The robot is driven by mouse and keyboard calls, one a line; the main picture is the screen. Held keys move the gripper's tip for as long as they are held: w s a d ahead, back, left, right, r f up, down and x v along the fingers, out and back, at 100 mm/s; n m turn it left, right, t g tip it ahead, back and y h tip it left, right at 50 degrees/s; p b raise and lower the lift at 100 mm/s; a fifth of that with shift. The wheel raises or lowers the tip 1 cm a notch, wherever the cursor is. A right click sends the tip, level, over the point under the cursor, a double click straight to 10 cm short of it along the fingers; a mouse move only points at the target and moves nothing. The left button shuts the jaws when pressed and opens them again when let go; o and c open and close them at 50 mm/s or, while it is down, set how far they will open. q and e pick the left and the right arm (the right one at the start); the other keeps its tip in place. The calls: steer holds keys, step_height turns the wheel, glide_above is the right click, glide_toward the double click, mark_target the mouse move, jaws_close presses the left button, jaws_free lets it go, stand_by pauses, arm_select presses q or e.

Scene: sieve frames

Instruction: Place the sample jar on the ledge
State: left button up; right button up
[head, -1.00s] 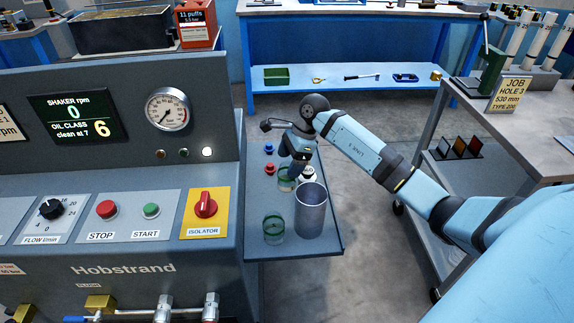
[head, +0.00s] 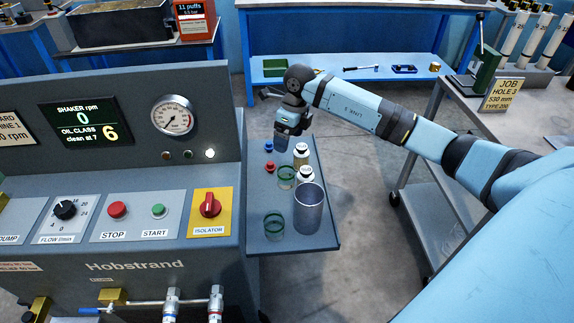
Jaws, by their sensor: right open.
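The ledge (head: 322,238) is the grey side shelf at the right of the machine. A jar with a white lid and yellowish contents (head: 301,157) stands upright on it. A second white-lidded jar (head: 306,176) stands just nearer; I cannot tell which is the sample jar. My right gripper (head: 287,137) is open and empty above the far end of the ledge, just behind and left of the yellowish jar. It looks apart from that jar, though its fingertips are partly unclear. My left gripper is out of view.
A grey trolley (head: 428,205) stands right.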

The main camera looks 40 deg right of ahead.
mark_target(285, 162)
steer(key=f+m, duration=0.2)
steer(key=f, duration=0.1)
steer(key=f+m+h+p, duration=0.1)
steer(key=f+m, duration=0.1)
steer(key=f, duration=0.1)
steer(key=a+f+m+h+p, duration=0.1)
steer(key=f+m, duration=0.1)
steer(key=f, duration=0.1)
steer(key=shift+w+f, duration=0.2)
steer(key=shift+f, duration=0.15)
step_height(285, 162, down, 4)
steer(key=shift+w+d+f, duration=0.15)
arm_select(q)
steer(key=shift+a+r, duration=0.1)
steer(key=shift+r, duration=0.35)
arm_select(e)
steer(key=c, duration=1.1)
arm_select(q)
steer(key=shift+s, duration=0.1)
